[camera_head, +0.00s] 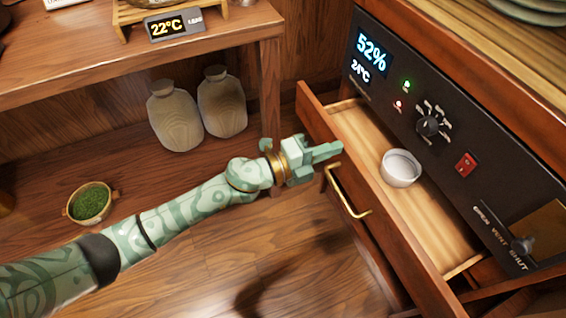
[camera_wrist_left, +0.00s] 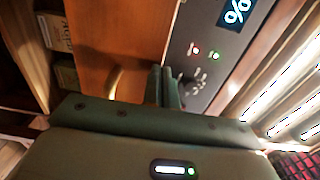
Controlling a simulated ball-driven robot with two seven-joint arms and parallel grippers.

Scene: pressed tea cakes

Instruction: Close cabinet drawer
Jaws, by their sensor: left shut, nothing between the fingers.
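The cabinet drawer (camera_head: 432,222) stands open below the black control panel, with its pale wooden inside showing. A brass handle (camera_head: 349,197) is on its reddish-brown front, and a small white cup (camera_head: 401,168) sits inside. My left gripper (camera_head: 339,147) is shut and empty, at the drawer front near the handle's upper end. Whether it touches the front, I cannot tell. In the left wrist view the shut fingers (camera_wrist_left: 164,86) point toward the orange-brown drawer front (camera_wrist_left: 125,40), with the blurred handle (camera_wrist_left: 115,82) just left of them. My right gripper is not in view.
The control panel (camera_head: 450,140) has a display, a knob and a red switch above the drawer. Two lidded jars (camera_head: 222,103) stand under the wooden table (camera_head: 225,45) at left. A bowl of green leaves (camera_head: 90,203) sits on the floor at far left.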

